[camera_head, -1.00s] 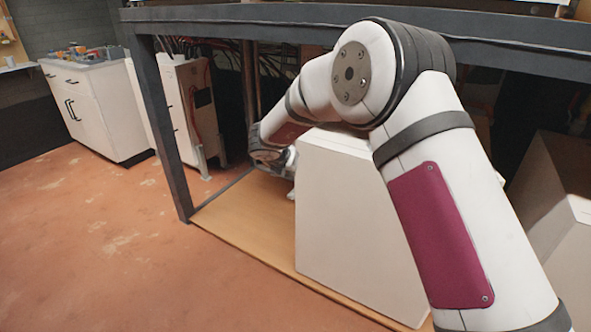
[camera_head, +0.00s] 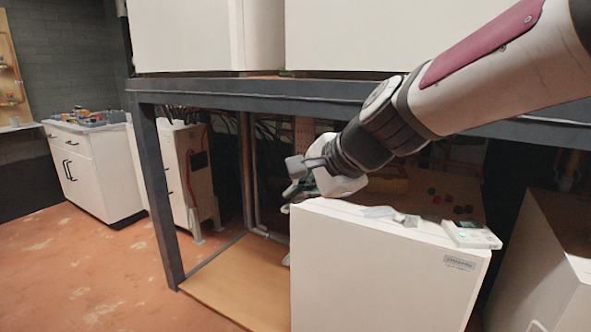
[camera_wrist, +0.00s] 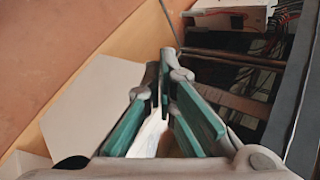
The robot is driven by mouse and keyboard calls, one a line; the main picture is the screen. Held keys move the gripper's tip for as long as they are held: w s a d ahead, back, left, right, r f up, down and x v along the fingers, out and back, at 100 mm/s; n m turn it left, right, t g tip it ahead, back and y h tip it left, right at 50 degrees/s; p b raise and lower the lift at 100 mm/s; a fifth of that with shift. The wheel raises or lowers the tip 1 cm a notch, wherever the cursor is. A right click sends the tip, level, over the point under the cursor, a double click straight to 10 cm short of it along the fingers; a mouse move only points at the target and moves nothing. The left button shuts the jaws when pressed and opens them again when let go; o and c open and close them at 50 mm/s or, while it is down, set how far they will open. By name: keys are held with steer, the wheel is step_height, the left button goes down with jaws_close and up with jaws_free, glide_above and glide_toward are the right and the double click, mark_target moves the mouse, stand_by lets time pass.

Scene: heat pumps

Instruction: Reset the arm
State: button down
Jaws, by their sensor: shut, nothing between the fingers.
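My gripper (camera_head: 290,190) is at the upper left edge of a white box-shaped unit (camera_head: 385,275) under the frame, in the head view. In the wrist view my gripper (camera_wrist: 165,80) shows its green-padded fingers drawn together with nothing held. A pale face, likely of the white unit, shows at the left of the wrist view. My arm comes in from the upper right and bends down to the gripper. I cannot tell whether the gripper touches the unit.
A dark metal frame (camera_head: 205,97) stands over the unit, with white units (camera_head: 380,35) above it. A wooden base board (camera_head: 235,285) lies below. A small device (camera_head: 470,234) is on top of the unit. A white cabinet (camera_head: 90,170) stands at the left. The red floor at the left is clear.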

steer(key=s+d+f+n+g+h, duration=0.2)
steer(key=s+d+f+n, duration=0.3)
steer(key=s, duration=0.6)
steer(key=s+d+f+n+g+h, duration=0.1)
steer(key=s+d+n+g+h, duration=0.15)
steer(key=s+d, duration=0.7)
steer(key=s+d+f+n+g+h, duration=0.1)
steer(key=s+d+f+n+g, duration=0.25)
steer(key=s, duration=1.05)
step_height(320, 180, up, 22)
steer(key=n+t+p, duration=0.1)
steer(key=t+p, duration=0.3)
steer(key=p, duration=1.6)
steer(key=shift+w+d+r+n+t, duration=0.15)
steer(key=shift+r+n+t, duration=0.1)
steer(key=shift+n+t, duration=0.05)
